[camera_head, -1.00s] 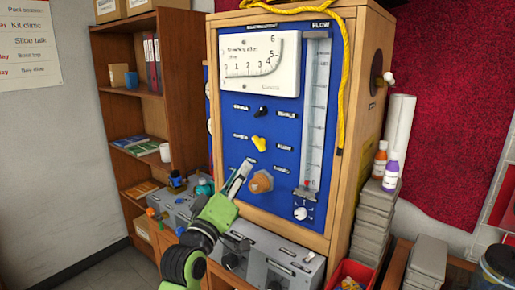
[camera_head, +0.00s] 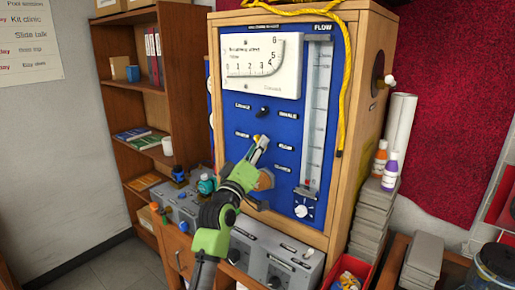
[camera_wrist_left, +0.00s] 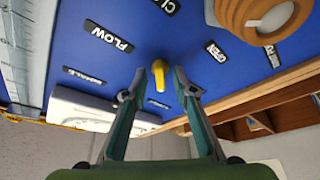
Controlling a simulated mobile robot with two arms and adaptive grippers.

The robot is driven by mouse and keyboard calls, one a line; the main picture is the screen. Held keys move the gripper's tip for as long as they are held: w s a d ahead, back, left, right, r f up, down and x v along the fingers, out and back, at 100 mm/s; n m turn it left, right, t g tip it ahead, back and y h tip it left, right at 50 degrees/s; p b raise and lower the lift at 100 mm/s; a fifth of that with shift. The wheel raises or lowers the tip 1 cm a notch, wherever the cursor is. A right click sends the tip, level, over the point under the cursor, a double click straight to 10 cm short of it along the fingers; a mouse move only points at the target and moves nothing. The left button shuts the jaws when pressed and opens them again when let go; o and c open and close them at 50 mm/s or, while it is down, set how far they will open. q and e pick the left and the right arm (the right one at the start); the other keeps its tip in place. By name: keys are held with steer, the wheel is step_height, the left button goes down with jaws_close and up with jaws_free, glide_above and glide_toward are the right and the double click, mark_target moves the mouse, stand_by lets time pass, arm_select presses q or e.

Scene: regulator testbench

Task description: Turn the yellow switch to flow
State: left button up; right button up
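The yellow switch (camera_head: 257,139) sits on the blue panel (camera_head: 238,116), mostly hidden by my left gripper (camera_head: 261,149) in the head view. In the left wrist view the yellow switch (camera_wrist_left: 158,74) shows between the two fingertips of my left gripper (camera_wrist_left: 159,76). The fingers are apart, with a visible gap on each side of the switch. A FLOW label (camera_wrist_left: 109,38) is to the left of the switch in the wrist view. My right gripper is not in view.
A black switch (camera_head: 263,111) is above the yellow one. An orange round knob (camera_head: 266,180) is just below my gripper. A clear flow tube (camera_head: 316,110) runs down the panel's right. A yellow rope (camera_head: 345,95) hangs at the cabinet's edge. Grey boxes (camera_head: 260,245) stand below.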

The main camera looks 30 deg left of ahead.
arm_select(q)
jaws_close()
